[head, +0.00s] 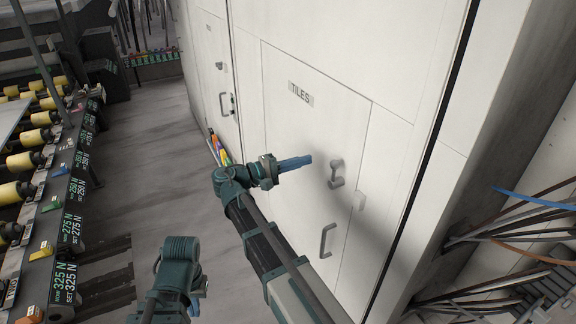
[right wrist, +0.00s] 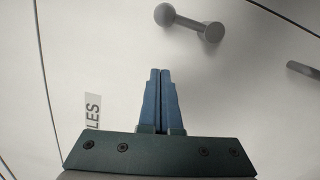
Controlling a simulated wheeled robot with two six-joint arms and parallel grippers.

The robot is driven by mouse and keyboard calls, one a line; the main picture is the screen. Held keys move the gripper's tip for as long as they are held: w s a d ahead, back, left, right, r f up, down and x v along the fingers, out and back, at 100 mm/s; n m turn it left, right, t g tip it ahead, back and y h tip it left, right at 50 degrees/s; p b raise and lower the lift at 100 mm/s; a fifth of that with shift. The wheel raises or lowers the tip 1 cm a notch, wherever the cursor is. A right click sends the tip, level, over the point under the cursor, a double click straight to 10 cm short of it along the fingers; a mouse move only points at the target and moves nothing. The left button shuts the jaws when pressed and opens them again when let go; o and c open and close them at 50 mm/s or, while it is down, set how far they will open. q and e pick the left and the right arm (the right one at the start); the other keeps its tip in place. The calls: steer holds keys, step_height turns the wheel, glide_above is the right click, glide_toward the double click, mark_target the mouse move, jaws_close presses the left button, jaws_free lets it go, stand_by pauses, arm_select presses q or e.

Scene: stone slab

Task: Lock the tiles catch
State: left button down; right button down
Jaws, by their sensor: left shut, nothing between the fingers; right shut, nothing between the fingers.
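The white door marked TILES (head: 300,94) is closed or nearly so in its white panel wall. Its grey catch (head: 337,174) is a round knob on a short bar, on the right part of the door; it also shows in the right wrist view, as a catch (right wrist: 190,24) beyond the fingertips. My right gripper (head: 308,160) is shut and empty, its blue fingers to the left of the catch and apart from it. The right wrist view shows the fingers (right wrist: 162,75) together. My left gripper (head: 199,286) is low at the left, away from the door; its fingers are mostly hidden.
Another door with a handle (head: 223,104) is further left. Cables (head: 515,228) hang at the right. A roller rack (head: 45,180) stands at the left.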

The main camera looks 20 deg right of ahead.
steer(key=s+d, duration=0.1)
steer(key=s, duration=0.1)
steer(key=s+d, duration=0.1)
steer(key=d, duration=0.1)
steer(key=shift+s+d+r+p, duration=0.2)
steer(key=shift+s+r+p, duration=0.15)
steer(key=shift+r+p, duration=0.05)
